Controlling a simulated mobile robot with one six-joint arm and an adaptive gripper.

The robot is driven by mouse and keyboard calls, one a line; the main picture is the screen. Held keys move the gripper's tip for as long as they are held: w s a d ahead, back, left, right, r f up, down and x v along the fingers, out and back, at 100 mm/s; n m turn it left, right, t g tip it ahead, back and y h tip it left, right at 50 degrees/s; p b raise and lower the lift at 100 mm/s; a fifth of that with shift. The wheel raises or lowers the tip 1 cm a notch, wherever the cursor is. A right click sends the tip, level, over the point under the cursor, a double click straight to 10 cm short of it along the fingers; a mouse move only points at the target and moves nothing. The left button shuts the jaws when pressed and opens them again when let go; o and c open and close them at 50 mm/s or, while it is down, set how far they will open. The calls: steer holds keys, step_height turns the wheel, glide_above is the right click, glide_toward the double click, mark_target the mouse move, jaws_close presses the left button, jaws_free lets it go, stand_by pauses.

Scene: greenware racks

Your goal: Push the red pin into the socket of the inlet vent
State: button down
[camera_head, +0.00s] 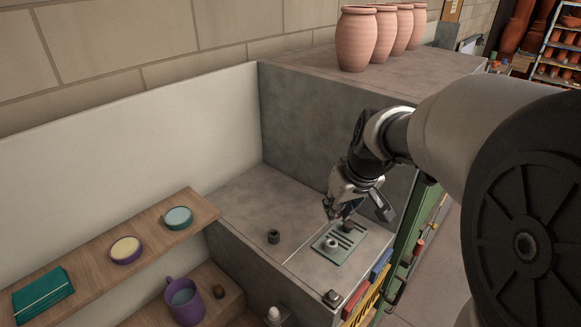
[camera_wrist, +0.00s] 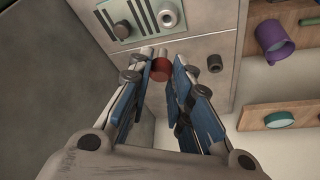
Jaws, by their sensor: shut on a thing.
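The red pin (camera_wrist: 161,68) is held between the blue fingertips of my gripper (camera_wrist: 163,74) in the wrist view; its round red end shows. The inlet vent is a pale green slotted plate (camera_wrist: 130,12) on the grey surface. A light ring-shaped socket (camera_wrist: 167,17) sits at its edge, apart from the pin. In the head view the plate (camera_head: 325,254), the socket (camera_head: 330,243) and my gripper (camera_head: 333,209), just above the plate, also show. I cannot make out the pin in the head view.
A dark knob (camera_head: 347,225) stands on the plate. A small dark cylinder (camera_head: 273,237) stands left of it. A grey wall rises behind. Wooden shelves with a purple mug (camera_head: 184,300), round tubs and a green cloth (camera_head: 43,295) are at left. Clay jars (camera_head: 356,40) stand above.

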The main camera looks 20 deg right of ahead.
steer(key=b, duration=0.5)
glide_above(330, 240)
steer(key=s, duration=0.1)
steer(key=f, duration=0.6)
steer(key=shift+s, duration=0.2)
steer(key=shift+r, duration=0.1)
steer(key=shift+f, duration=0.35)
steer(key=shift+f, duration=0.25)
steer(key=shift+f, duration=0.2)
steer(key=shift+f, duration=0.35)
steer(key=shift+f, duration=0.6)
stand_by(1.6)
stand_by(0.5)
